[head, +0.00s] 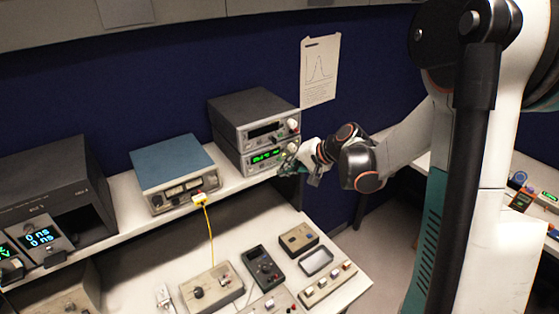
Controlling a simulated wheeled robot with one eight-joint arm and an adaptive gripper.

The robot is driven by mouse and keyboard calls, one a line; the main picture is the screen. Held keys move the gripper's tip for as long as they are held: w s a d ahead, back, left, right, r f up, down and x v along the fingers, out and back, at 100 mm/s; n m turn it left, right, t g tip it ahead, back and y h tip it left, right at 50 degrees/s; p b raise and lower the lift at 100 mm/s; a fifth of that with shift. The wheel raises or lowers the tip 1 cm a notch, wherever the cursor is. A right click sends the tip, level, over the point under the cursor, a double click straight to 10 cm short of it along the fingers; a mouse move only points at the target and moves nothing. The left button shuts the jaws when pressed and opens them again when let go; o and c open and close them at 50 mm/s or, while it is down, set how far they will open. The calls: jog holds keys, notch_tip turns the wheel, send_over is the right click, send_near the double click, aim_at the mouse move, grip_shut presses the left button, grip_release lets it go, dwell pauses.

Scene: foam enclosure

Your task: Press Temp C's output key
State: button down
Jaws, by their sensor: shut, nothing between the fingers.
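Two dark grey instruments are stacked on the shelf, an upper unit (265,131) with a dark display and a lower unit (262,158) with a lit green display. Each has knobs at its right front. The labels and small keys are too small to read, so I cannot tell which device is Temp C. My gripper (286,168) is shut and empty, in front of the lower unit's right side. It covers part of that front panel, and I cannot tell whether it touches it.
A blue-topped instrument (172,165) with a yellow cable (210,235) stands left on the shelf (236,184). Several boxes and a handheld meter (263,267) lie on the bench below. A paper graph (318,70) hangs on the blue wall behind.

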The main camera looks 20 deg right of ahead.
jog(key=s, duration=0.2)
jog(key=s+d, duration=0.1)
jog(key=s, duration=0.1)
jog(key=shift+s+b, duration=0.25)
jog(key=shift+b, duration=0.05)
dwell(0.6)
